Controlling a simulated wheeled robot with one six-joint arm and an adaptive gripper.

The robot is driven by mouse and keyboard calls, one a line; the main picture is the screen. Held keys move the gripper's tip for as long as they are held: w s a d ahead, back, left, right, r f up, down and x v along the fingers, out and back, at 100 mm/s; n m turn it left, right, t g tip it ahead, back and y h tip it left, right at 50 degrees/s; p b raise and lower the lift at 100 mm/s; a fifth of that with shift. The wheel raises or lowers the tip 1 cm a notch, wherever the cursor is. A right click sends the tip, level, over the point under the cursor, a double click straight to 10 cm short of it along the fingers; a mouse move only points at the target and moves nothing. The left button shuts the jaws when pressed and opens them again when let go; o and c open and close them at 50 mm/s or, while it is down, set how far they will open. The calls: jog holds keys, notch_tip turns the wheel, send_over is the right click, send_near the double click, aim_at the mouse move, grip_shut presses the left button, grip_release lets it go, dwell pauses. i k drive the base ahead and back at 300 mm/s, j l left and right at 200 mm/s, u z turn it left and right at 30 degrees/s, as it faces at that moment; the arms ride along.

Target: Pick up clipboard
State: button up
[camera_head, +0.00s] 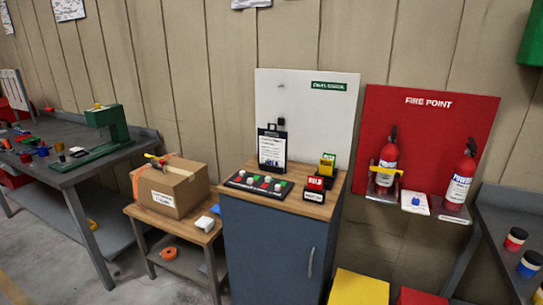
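A dark clipboard (272,148) holding a white printed sheet stands nearly upright on the wooden top of a blue cabinet (270,262). It is at the back left of that top, in front of a white board (310,110) on the wall. A black clip shows at its upper edge. A dark control panel (258,185) with coloured buttons lies in front of it and may hide its lower edge. My gripper is not in view.
Right of the clipboard stand a yellow-and-black item (327,164) and red-and-black blocks (315,188). A cardboard box (171,186) sits on a low table at left. Fire extinguishers (387,160) hang right. A yellow block (358,288) is near the cabinet's lower right.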

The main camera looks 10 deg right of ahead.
aim_at(273, 145)
jog(key=i+z, duration=0.35)
jog(key=i, duration=0.15)
jog(key=i+j+z, duration=0.15)
jog(key=i+z, duration=0.2)
jog(key=i+j+z, duration=0.35)
jog(key=i, duration=0.25)
